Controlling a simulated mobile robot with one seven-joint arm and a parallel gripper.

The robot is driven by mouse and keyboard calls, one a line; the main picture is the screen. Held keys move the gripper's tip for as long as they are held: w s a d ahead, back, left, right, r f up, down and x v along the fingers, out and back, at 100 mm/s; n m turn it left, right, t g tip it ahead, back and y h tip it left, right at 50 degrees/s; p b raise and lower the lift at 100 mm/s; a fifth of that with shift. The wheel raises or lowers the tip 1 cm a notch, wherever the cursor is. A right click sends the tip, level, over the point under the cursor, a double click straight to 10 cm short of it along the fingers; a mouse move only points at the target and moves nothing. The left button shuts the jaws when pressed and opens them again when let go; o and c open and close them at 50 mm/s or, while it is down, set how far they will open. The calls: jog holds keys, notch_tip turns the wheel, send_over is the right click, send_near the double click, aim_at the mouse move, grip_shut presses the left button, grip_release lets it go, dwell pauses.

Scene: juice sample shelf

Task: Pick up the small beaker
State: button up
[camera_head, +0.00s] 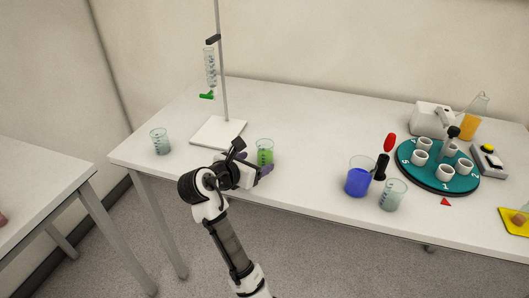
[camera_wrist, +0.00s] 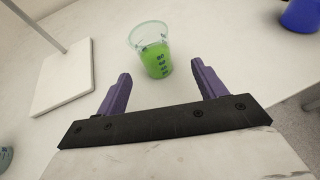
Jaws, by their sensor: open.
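A small glass beaker (camera_head: 265,153) with green liquid stands upright on the white table, just beyond my gripper in the head view. In the wrist view the green beaker (camera_wrist: 153,52) stands ahead of the two purple fingers, roughly midway between their lines and slightly beyond their tips. My gripper (camera_wrist: 160,80) is open and empty. In the head view my gripper (camera_head: 265,172) is low over the table's front edge, and my wrist partly hides its fingers. An empty-looking small beaker (camera_head: 160,141) stands at the table's left end.
The stand's white base (camera_head: 218,132) is close left of the green beaker; its rod holds a graduated tube (camera_head: 210,68). A larger beaker of blue liquid (camera_head: 358,182), a clear beaker (camera_head: 393,195) and a teal carousel (camera_head: 430,176) stand to the right. Table between is clear.

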aim_at(266, 155)
jog(key=p+x, duration=0.2)
jog(key=x, duration=0.5)
jog(key=shift+w, duration=0.45)
jog(key=c, duration=1.1)
jog(key=shift+r, duration=0.15)
notch_tip(266, 155, up, 20)
jog(key=b, duration=0.2)
